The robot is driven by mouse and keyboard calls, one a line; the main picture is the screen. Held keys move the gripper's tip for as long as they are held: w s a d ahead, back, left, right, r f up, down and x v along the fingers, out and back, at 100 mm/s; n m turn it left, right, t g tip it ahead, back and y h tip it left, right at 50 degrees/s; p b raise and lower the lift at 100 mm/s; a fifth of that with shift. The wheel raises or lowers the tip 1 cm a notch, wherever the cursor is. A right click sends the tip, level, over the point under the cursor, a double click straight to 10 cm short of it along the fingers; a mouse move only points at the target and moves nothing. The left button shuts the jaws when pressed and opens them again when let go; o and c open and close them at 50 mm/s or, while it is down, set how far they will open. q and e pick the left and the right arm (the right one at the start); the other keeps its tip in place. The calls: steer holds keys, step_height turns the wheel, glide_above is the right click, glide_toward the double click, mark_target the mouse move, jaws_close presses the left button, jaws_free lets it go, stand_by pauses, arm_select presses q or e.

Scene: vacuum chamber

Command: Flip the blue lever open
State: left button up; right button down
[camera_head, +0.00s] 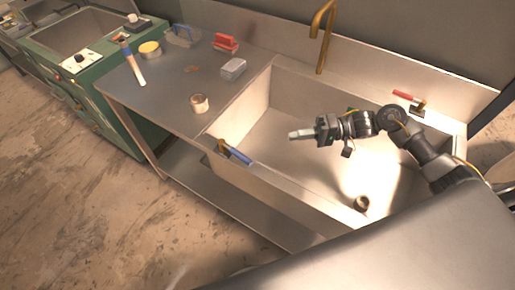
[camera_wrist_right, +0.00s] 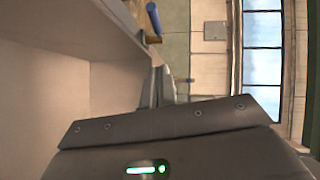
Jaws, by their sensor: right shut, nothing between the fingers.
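The blue lever (camera_head: 236,153) has a blue handle and a brass-coloured fitting, and sits on the front rim of the sink, toward its left end. It also shows at the top of the right wrist view (camera_wrist_right: 154,17), ahead of the fingers. My right gripper (camera_head: 292,135) is shut and empty. It is over the sink basin, to the right of the lever and apart from it. Its closed fingers also show in the wrist view (camera_wrist_right: 158,85). My left gripper is not in view.
A red-handled lever (camera_head: 403,95) is on the sink's back rim, near a brass faucet (camera_head: 322,35). A small round part (camera_head: 361,203) lies in the basin. A tape-like roll (camera_head: 199,103), grey box (camera_head: 233,69) and red item (camera_head: 225,42) stand on the counter.

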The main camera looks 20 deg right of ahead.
steer(key=a, duration=0.1)
steer(key=p, duration=0.4)
glide_toward(235, 154)
steer(key=w+a, duration=0.2)
steer(key=a, duration=0.1)
steer(key=shift+s+a+f, duration=0.15)
steer(key=shift+a+f, duration=0.15)
steer(key=shift+f, duration=0.2)
steer(key=shift+a+f, duration=0.1)
